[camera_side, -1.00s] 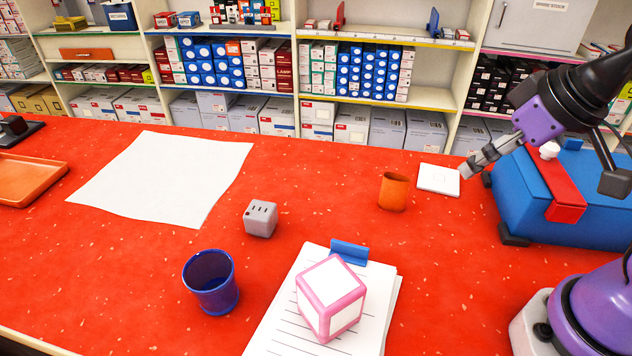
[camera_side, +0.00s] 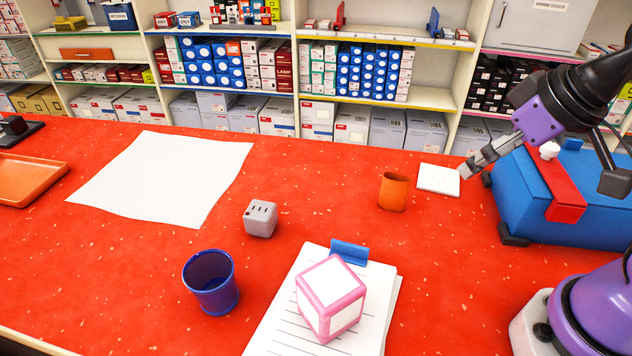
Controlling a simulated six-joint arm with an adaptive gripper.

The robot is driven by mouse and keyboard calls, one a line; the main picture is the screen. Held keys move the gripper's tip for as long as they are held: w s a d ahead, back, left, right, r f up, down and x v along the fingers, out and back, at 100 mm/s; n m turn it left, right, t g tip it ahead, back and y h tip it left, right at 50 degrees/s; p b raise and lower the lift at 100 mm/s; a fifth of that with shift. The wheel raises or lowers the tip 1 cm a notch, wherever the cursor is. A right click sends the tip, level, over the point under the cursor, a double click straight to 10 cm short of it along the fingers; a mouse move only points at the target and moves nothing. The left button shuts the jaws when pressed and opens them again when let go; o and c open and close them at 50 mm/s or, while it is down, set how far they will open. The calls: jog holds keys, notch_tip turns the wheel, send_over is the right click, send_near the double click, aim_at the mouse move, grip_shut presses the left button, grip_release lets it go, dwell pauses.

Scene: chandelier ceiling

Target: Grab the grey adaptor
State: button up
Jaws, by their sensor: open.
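The grey adaptor (camera_side: 260,219) is a small cube with dark slots on its top. It sits on the red table near the middle of the side view, with clear table around it. My gripper (camera_side: 468,170) is at the right, raised by the blue case and far to the right of the adaptor. It is open and I see nothing in it. Its fingers are small and seen at an angle.
A blue cup (camera_side: 211,283) stands in front of the adaptor, to the left. A pink-edged cube (camera_side: 331,298) rests on a clipboard (camera_side: 272,326). An orange cup (camera_side: 393,191) and white pad (camera_side: 438,180) lie between adaptor and gripper. A blue case (camera_side: 580,205) stands right.

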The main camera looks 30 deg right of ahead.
jog(key=n+t+y, duration=0.1)
jog(key=n+y, duration=0.5)
jog(key=n, duration=0.2)
send_near(262, 209)
jog(key=a+f, duration=0.2)
jog(key=x, duration=0.4)
jog(key=shift+w+f, duration=0.1)
jog(key=shift+w, duration=0.35)
jog(key=x, duration=0.5)
jog(key=shift+w+d+f, duration=0.1)
jog(key=shift+w+f, duration=0.05)
jog(key=shift+w, duration=0.3)
jog(key=c, duration=1.3)
